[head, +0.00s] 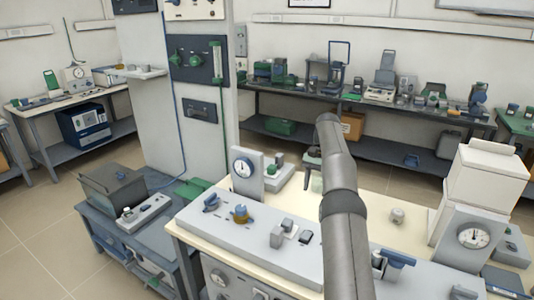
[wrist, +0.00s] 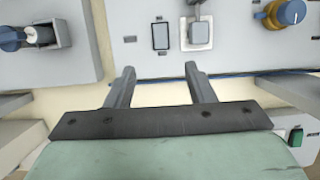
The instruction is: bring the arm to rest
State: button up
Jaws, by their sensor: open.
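My gripper (wrist: 160,82) shows in the wrist view with its two fingers apart and nothing between them. Past the fingertips is the edge of a grey control panel. In the head view my grey arm rises from the bottom and bends at the top over the cream-topped bench (head: 375,190). The gripper itself (head: 313,180) is partly hidden behind the arm there.
The grey control panel (head: 255,246) has knobs and switches; an orange-and-blue knob (head: 240,213) also shows in the wrist view (wrist: 284,14). A dial gauge (head: 245,168) stands behind it. A white furnace (head: 485,182) stands at the right. A pillar (head: 160,100) rises at the left.

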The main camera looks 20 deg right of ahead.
jog(key=s+a+r+n+h, duration=0.1)
jog(key=s+a+r+n, duration=0.25)
jog(key=a+r, duration=0.5)
jog(key=s+a+r+n+t, duration=0.1)
jog(key=s+a+r, duration=0.1)
jog(key=s+a, duration=0.7)
jog(key=s+a+f+n, duration=0.1)
jog(key=s+f, duration=0.2)
jog(key=s, duration=0.6)
jog(key=s+a+f+n+t+h, duration=0.1)
jog(key=s+a+f+n, duration=0.1)
jog(key=s, duration=0.8)
jog(key=s+a+f+n+t, duration=0.1)
jog(key=s+f, duration=0.3)
jog(key=s, duration=0.5)
jog(key=shift+s+a, duration=0.25)
jog(key=shift+a, duration=0.25)
jog(key=shift+r+n, duration=0.1)
jog(key=shift+n, duration=0.15)
